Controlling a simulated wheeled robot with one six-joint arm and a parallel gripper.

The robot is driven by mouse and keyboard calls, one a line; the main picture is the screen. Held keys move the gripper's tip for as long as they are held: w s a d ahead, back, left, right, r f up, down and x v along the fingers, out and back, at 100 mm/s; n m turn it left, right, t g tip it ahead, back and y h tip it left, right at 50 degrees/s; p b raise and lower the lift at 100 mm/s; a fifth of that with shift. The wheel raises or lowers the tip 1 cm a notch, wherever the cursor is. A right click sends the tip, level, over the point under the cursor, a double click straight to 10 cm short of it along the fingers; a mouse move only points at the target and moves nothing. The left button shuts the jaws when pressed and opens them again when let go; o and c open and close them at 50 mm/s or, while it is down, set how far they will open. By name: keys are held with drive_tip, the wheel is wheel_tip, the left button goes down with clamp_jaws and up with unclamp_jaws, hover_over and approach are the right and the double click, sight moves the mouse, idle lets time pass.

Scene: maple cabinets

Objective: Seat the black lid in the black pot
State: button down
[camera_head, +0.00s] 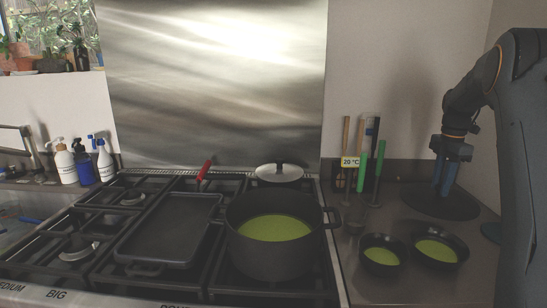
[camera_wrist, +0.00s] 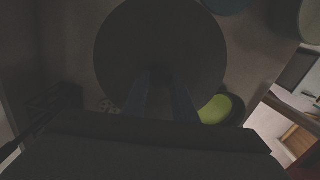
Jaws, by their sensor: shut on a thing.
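The black pot (camera_head: 262,262) stands on the stove's front right, uncovered, with green liquid inside. The black lid (camera_head: 425,203) is a flat dark disc at the right, over the counter by the back wall. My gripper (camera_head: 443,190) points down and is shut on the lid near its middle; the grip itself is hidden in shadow. In the wrist view the lid (camera_wrist: 160,35) fills the upper middle, with my gripper's fingers (camera_wrist: 162,85) reaching to its centre. I cannot tell whether the lid rests on the counter or is just above it.
Two small dark bowls (camera_head: 381,267) (camera_head: 440,262) with green contents stand in front of the lid. Upright utensils (camera_head: 361,165) stand between lid and pot. A pale lid with a dark knob (camera_head: 270,172) lies behind the pot. A griddle pan (camera_head: 165,230) lies left of it.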

sight(438, 196)
wheel_tip(438, 196, down, 7)
drive_tip(key=shift+f+p, duration=0.15)
drive_tip(key=shift+p, duration=0.7)
